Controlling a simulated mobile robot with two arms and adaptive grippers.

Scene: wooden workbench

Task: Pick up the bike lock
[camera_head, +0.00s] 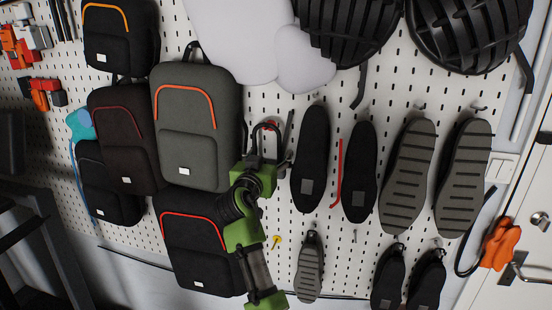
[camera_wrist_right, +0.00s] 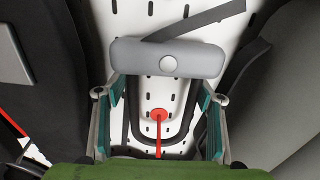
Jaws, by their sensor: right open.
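The bike lock is a U-lock with a grey crossbar (camera_wrist_right: 168,58) and a dark shackle. In the head view the bike lock (camera_head: 279,140) hangs on the pegboard between a grey backpack and a black shoe, partly hidden by my gripper. In the right wrist view its shackle loops around a red hook (camera_wrist_right: 158,115). My right gripper (camera_wrist_right: 161,90) is open, with one finger on each side of the lock; I cannot tell whether they touch it. In the head view my right gripper (camera_head: 264,163) is just in front of the lock. My left gripper is not in view.
The grey backpack (camera_head: 198,105) is close on the left, with several other backpacks around it. A black shoe (camera_head: 310,150) is close on the right, with several more shoes beyond. Black helmets (camera_head: 345,30) hang above. The white pegboard (camera_head: 270,88) lies behind.

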